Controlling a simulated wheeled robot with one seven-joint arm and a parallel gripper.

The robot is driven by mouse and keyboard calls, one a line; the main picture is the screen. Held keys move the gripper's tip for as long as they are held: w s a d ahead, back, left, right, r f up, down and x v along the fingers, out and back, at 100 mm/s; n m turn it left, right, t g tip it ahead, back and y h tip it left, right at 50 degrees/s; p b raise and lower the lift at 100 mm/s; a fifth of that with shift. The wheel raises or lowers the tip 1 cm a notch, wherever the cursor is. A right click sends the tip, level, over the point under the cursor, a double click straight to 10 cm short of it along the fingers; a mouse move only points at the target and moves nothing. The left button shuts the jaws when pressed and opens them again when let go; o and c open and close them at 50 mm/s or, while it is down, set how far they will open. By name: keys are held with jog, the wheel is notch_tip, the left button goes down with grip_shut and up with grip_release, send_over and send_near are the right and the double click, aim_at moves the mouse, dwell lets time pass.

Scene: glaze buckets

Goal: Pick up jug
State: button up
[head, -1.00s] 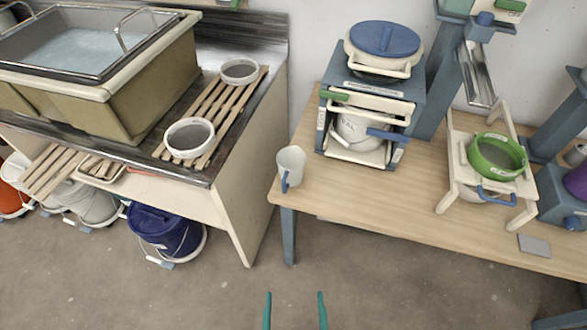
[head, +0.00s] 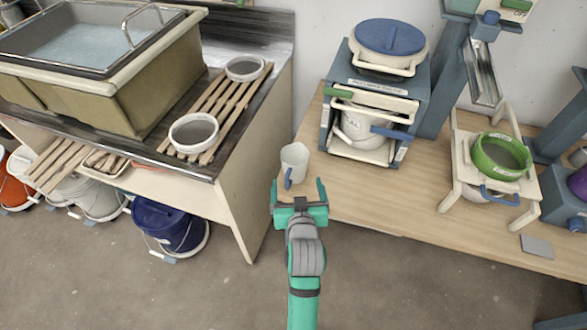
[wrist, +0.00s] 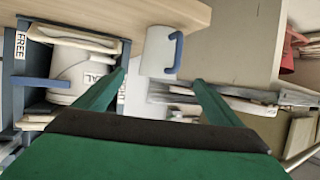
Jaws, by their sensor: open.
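The jug (head: 295,161) is a white cup-like vessel with a blue handle. It stands upright at the left front corner of the wooden table, its handle toward the front. My gripper (head: 299,188) is open and empty, its green fingers just in front of the jug and apart from it in the head view. In the wrist view the jug (wrist: 158,50) shows beyond the fingertips, roughly between the two fingers (wrist: 156,78), with its blue handle to the right.
A blue frame (head: 370,135) holding a white bucket stands right of the jug. Farther right is a cream stand (head: 455,180) with a green-rimmed sieve (head: 499,156). The sink bench (head: 246,190) with slatted racks is to the left. The table front (head: 400,205) is clear.

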jog(key=w+r, duration=0.2)
send_near(294, 152)
jog(key=shift+x, duration=2.3)
jog(key=c, duration=1.2)
